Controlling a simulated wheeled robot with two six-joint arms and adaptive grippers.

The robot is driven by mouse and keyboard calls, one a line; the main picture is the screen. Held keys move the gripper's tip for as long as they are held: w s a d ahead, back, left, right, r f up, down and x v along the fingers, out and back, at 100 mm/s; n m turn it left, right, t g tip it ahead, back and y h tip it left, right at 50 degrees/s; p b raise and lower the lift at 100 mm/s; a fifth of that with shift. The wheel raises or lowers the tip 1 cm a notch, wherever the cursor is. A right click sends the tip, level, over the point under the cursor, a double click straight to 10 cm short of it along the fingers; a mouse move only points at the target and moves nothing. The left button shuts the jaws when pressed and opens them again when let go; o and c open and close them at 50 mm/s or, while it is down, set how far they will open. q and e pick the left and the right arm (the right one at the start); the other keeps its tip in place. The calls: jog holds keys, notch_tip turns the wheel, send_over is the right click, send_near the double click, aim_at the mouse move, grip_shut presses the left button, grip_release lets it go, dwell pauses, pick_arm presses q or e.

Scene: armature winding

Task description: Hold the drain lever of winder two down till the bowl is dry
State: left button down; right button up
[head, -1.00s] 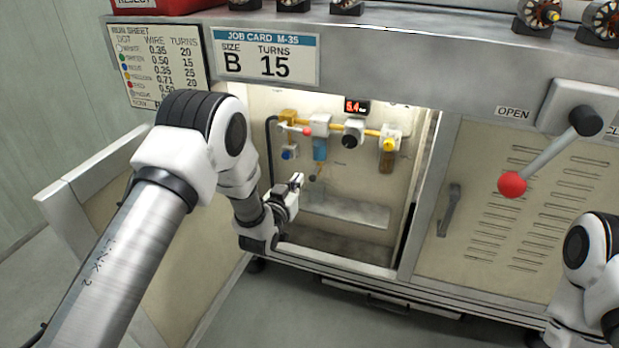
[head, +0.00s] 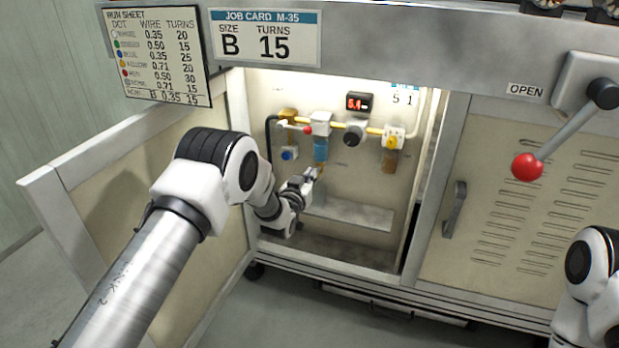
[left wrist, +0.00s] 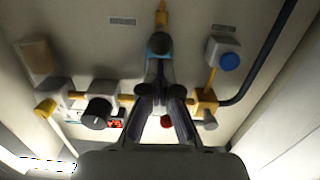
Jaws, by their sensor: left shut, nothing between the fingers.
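The blue filter bowl (head: 320,151) hangs from a white block on the yellow air line inside the lit cabinet. In the left wrist view the picture is upside down, and the bowl (left wrist: 158,47) shows behind a dark round knob (left wrist: 160,41), likely the drain lever's end. A yellow-orange part (left wrist: 162,14) shows beyond it. My left gripper (head: 316,172) is inside the cabinet, just below the bowl. Its fingers (left wrist: 160,72) are shut and empty, with tips close to the knob; contact cannot be told. The bowl's liquid level cannot be read. My right gripper is out of view.
A gauge reading about 5.4 (head: 359,102), a dark regulator knob (head: 354,134), a yellow knob (head: 391,141) and a small red-ended lever (head: 305,129) share the line. A metal shelf (head: 350,213) lies below. The open door (head: 120,185) flanks my left arm.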

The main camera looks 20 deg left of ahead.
pick_arm(q)
jog(key=f+t+b, duration=0.1)
jog(key=b, duration=0.1)
jog(key=f+t+b, duration=0.1)
jog(key=t+b, duration=0.1)
jog(key=shift+s+f+b, duration=0.2)
jog(key=shift+f+b, duration=0.1)
jog(key=shift+b, duration=0.1)
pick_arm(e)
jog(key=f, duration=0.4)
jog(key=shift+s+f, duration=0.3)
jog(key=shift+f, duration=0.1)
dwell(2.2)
